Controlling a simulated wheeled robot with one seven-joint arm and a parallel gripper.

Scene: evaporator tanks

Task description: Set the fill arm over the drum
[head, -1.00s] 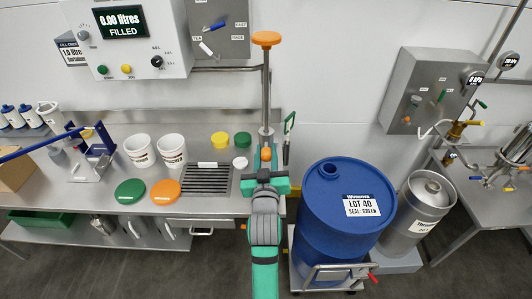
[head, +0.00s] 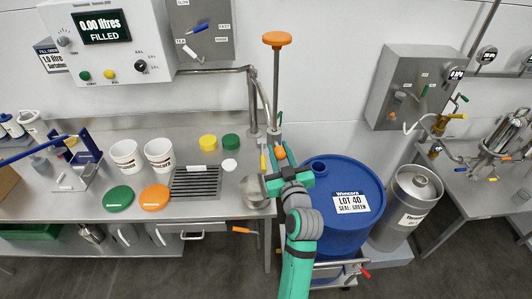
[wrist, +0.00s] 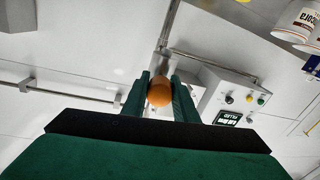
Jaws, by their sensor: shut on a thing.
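My gripper (head: 286,172) is shut on an orange ball knob (head: 280,153). The wrist view shows the knob (wrist: 159,92) between the two green fingers (wrist: 160,105), with a thin rod running away behind it. The knob appears to belong to the fill arm, with its tall upright rod (head: 276,90) topped by an orange cap (head: 276,39). My gripper and arm hide the fill arm's lower end. The blue drum (head: 368,180) stands just right of my gripper. Its dark round opening (head: 319,167) faces up, and the knob is left of it.
A control box (head: 105,45) reads 0.00 litres; a pipe (head: 215,71) runs from it to behind the fill arm. A steel bench (head: 130,205) with white tubs, lids and a grate (head: 196,183) is left. A steel keg (head: 407,200) stands close right of the drum.

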